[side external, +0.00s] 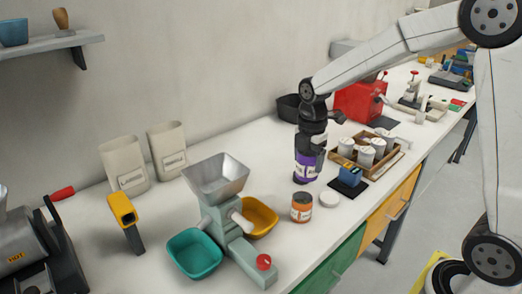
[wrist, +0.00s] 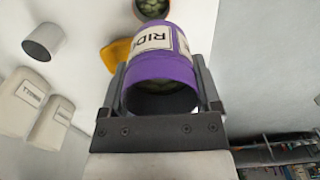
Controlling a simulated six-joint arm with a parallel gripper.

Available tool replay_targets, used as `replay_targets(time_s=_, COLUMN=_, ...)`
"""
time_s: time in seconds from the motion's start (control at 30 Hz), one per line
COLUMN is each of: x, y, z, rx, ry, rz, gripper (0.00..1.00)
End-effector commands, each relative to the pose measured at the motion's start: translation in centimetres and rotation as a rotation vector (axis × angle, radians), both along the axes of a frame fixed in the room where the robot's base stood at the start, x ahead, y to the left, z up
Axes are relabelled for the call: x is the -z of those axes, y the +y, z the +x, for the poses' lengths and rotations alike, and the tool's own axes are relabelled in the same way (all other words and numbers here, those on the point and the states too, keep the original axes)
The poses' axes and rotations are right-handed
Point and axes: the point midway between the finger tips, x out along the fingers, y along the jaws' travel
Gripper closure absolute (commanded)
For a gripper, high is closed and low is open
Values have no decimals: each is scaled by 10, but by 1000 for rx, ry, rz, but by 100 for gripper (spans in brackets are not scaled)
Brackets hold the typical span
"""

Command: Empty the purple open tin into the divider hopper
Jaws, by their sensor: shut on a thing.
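The purple open tin (side external: 305,170) with a white label is upright in the side view, at the middle of the bench. I cannot tell if its base touches the bench. My gripper (side external: 311,148) comes from above and is shut on it. In the wrist view the tin (wrist: 160,68) sits between both fingers, and greenish lumps show inside its mouth. The divider hopper (side external: 216,175) is a grey metal funnel on a grey-green body, left of the tin and apart from it. A teal bin (side external: 194,253) and a yellow bin (side external: 260,217) stand at its two sides.
A blue block on a black pad (side external: 349,182) and a wooden tray (side external: 388,162) of white cups are to the right. Two cream pouches (side external: 124,165) stand behind left.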

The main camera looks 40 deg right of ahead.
Motion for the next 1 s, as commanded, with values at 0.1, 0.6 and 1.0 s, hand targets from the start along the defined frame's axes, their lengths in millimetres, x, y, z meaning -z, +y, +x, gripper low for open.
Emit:
replay_targets(time_s=0.1, x=-30, y=0, z=1, rx=0, ry=-7, rz=-1, gripper=100)
replay_targets(time_s=0.6, x=-108, y=4, z=7, rx=25, ry=0, rz=0, gripper=100)
replay_targets(time_s=1.0, x=-118, y=34, z=50, rx=234, ry=-1, rz=0, gripper=100)
